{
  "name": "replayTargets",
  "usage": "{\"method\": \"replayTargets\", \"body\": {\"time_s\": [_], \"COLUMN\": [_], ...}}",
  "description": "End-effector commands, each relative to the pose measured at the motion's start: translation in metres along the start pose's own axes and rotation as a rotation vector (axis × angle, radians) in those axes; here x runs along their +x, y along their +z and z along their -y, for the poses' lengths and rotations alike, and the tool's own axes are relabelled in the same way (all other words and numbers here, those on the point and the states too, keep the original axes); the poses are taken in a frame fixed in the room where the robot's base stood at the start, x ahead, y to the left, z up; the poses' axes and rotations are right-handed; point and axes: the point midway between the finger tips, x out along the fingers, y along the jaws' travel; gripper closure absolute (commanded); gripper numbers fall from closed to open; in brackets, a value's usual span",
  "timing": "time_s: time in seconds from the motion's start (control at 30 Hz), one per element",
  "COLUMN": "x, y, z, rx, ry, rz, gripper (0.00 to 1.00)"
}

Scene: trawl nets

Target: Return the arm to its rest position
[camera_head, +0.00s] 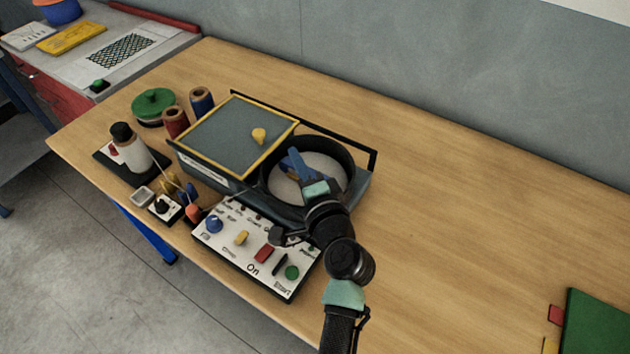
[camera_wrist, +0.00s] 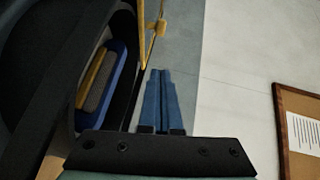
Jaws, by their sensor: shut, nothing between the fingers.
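My arm reaches up from the bottom of the head view, bent at the elbow. My gripper (camera_head: 293,155) has blue fingers and appears over the round black-rimmed opening (camera_head: 345,160) of the machine, which has a pale inside. In the wrist view, the blue fingers (camera_wrist: 160,73) are together with nothing between them. I cannot tell how high the fingertips are above the opening. The arm's rest position is not marked in either view.
Close to the arm are a yellow-edged lid (camera_head: 226,130) with a yellow knob and a control panel (camera_head: 240,248) with knobs and buttons. Spools (camera_head: 176,122) and a bottle (camera_head: 131,150) stand left. A green object (camera_head: 600,325) lies bottom right.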

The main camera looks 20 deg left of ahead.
Motion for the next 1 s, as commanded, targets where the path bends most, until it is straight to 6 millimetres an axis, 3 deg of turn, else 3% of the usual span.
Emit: {"method": "replayTargets", "body": {"time_s": [0.1,0.3,0.57,0.63,0.77,0.87,1.0], "x": [-0.024,-0.048,-0.055,-0.053,-0.051,-0.057,-0.084], "y": [0.000,0.000,0.000,-0.005,-0.027,-0.050,-0.076], "z": [-0.002,-0.001,0.001,0.013,0.069,0.138,0.241], "rx": [0.000,0.000,-0.003,-0.046,-0.252,-0.494,-0.830], "ry": [0.002,0.001,0.000,-0.011,-0.049,-0.090,-0.139], "rz": [-0.002,-0.001,0.000,-0.012,-0.079,-0.184,-0.381], "gripper": [1.00,1.00,1.00,1.00,1.00,1.00,1.00]}}
